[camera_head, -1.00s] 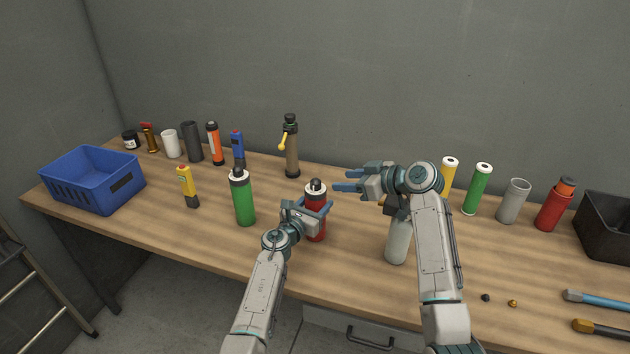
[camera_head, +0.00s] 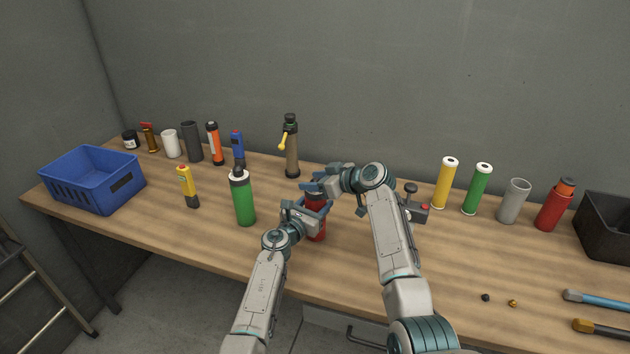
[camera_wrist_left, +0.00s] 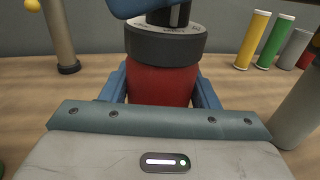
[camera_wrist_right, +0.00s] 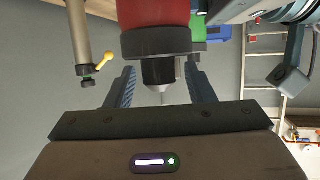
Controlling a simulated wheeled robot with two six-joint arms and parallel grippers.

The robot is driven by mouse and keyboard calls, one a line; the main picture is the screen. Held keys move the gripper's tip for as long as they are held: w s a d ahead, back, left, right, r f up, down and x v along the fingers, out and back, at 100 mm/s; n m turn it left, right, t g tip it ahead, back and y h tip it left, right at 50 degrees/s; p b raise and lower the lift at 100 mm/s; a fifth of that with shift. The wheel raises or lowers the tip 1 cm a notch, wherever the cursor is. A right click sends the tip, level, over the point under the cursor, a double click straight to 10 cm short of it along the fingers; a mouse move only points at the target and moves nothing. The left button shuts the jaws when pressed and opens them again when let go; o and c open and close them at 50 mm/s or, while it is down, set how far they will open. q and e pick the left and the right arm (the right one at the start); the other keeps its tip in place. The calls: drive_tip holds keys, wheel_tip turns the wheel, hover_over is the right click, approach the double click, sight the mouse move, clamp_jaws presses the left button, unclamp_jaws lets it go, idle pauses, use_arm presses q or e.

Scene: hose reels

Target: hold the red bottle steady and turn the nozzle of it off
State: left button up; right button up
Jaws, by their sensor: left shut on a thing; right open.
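The red bottle (camera_head: 317,230) stands upright on the bench, with a dark collar and a black nozzle on top. My left gripper (camera_head: 315,205) is shut around its upper body. The left wrist view shows the red body (camera_wrist_left: 163,84) between the blue fingers, with the grey collar above. My right gripper (camera_head: 309,187) is at the top of the bottle, its open fingers on either side of the nozzle. In the right wrist view the nozzle (camera_wrist_right: 158,72) appears upside down between the fingers, with gaps on both sides. The head view hides most of the nozzle.
A green bottle (camera_head: 243,199) stands just left of the red one. A brown cylinder with a yellow handle (camera_head: 291,150) stands behind. A blue crate (camera_head: 93,180) is at far left. Yellow and green tubes (camera_head: 477,190) stand to the right.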

drive_tip(key=c, duration=1)
drive_tip(key=shift+o, duration=0.2)
drive_tip(key=shift+m+t+h, duration=1.4)
drive_tip(key=shift+m, duration=0.3)
drive_tip(key=shift+m+t+h, duration=0.4)
drive_tip(key=shift+m+h, duration=0.2)
drive_tip(key=o, duration=1)
drive_tip(key=shift+c, duration=0.2)
drive_tip(key=shift+d, duration=0.1)
drive_tip(key=v, duration=1.2)
